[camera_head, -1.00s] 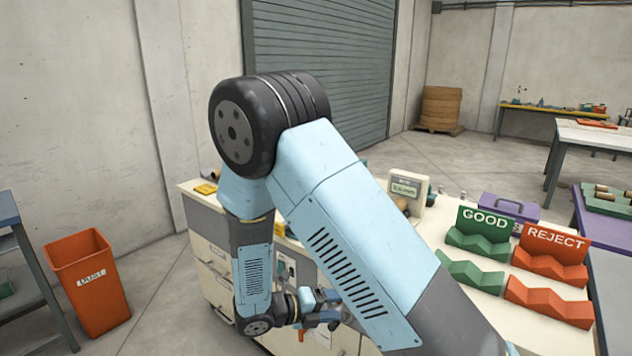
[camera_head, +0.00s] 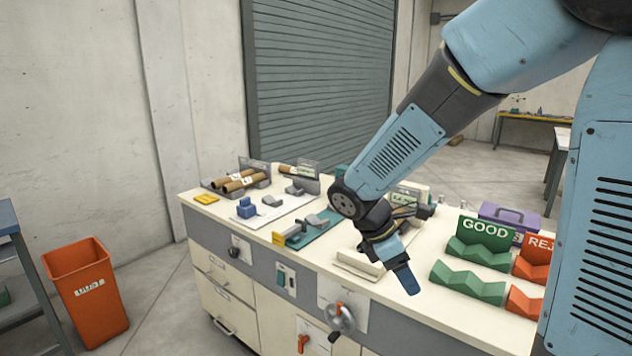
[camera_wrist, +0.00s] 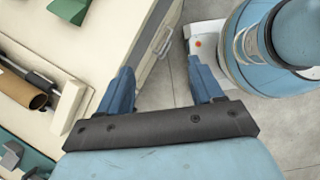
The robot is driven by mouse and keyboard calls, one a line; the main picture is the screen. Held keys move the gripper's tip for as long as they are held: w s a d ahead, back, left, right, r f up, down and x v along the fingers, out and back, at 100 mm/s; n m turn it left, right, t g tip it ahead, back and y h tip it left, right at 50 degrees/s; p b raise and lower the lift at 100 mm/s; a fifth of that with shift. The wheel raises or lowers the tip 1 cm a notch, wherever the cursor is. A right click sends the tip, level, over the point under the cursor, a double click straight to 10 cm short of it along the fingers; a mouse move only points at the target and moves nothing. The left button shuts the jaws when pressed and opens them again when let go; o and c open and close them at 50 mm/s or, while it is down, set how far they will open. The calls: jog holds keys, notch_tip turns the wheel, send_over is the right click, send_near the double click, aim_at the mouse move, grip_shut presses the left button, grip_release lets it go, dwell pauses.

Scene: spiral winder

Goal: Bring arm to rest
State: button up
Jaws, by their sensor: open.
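My gripper (camera_head: 405,278) hangs over the front part of the cream workbench (camera_head: 290,262) in the head view, left of the green GOOD rack (camera_head: 483,238), with its tip pointing down. In the wrist view my gripper (camera_wrist: 160,88) shows two blue fingers spread apart with nothing between them. Below the gap lie the workbench's front edge and the bare floor.
A green V-block (camera_head: 468,282) and a red REJECT rack (camera_head: 533,260) stand right of the gripper. Cardboard tubes (camera_head: 240,180) lie at the bench's back left. A hand wheel (camera_head: 340,318) sticks out of the bench front. An orange bin (camera_head: 88,292) stands on the floor.

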jog(key=s+d+r+m+t+y, duration=0.2)
jog(key=s+r+m, duration=0.4)
jog(key=m, duration=0.3)
jog(key=s+d+r+m+t+y, duration=0.3)
jog(key=s+r+m, duration=0.3)
jog(key=r+m, duration=0.2)
jog(key=shift+d+m+t+y, duration=0.35)
jog(key=shift+m+t+y, duration=0.15)
jog(key=shift+m+y, duration=0.1)
